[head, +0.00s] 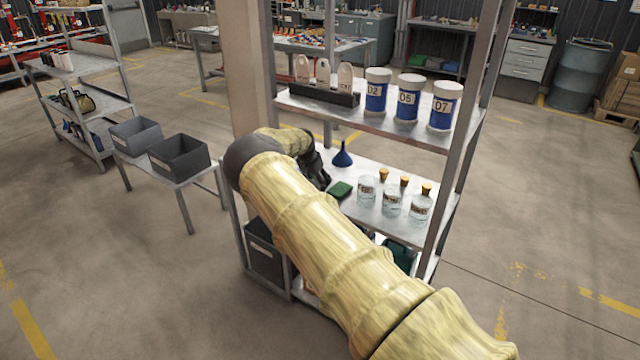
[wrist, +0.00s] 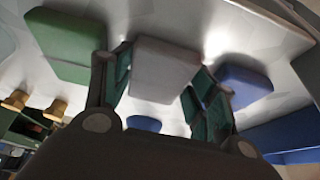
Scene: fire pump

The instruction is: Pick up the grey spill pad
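The grey spill pad (wrist: 165,68) lies on the pale shelf surface in the wrist view. My gripper (wrist: 158,88) is open, with one finger at each side of the pad's near part. The left finger is close to the pad's left edge; I cannot tell whether it touches. The right finger stands near the pad's right edge. In the head view my gripper (head: 318,168) is at the left part of the middle shelf, and the grey pad is hidden behind my arm.
A green pad (wrist: 68,45) lies left of the grey pad and a blue pad (wrist: 243,80) lies right of it. On the shelf (head: 372,225) stand a blue funnel (head: 342,155) and several glass jars (head: 391,203). Labelled tubs (head: 407,98) stand on the shelf above.

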